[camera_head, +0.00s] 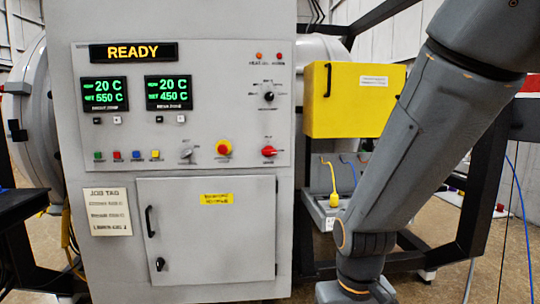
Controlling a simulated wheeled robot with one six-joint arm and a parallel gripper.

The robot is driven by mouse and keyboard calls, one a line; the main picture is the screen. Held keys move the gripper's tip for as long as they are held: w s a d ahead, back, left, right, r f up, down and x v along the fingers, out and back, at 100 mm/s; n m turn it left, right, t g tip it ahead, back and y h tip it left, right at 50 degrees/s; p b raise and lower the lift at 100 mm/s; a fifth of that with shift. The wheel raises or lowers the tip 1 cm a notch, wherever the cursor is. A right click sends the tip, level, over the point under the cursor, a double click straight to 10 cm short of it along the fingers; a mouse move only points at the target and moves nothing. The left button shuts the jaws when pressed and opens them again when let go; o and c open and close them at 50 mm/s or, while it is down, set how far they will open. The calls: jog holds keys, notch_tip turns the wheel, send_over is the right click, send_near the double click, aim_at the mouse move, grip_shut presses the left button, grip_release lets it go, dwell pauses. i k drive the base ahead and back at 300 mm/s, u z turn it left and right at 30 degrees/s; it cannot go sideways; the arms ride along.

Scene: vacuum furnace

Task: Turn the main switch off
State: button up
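The grey control cabinet's panel (230,115) faces me on the left and centre. A red rotary knob (268,151) sits at its lower right; it looks like the main switch, but its small label and exact setting are too small to read. To its left are a red mushroom button on a yellow base (223,147) and a grey selector knob (187,153). My arm comes down across the right side, apart from the knobs in the picture. My gripper is out of frame below.
A READY display (134,52) and two green readouts are lit. A black dial (268,96) is at upper right. A yellow box (352,99) juts out right of the panel. Below are a closed cabinet door (213,235) with a black handle and a job tag (110,212).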

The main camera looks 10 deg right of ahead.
aim_at(269, 151)
jog(key=u, duration=1.25)
jog(key=i, duration=0.4)
jog(key=z, duration=1.25)
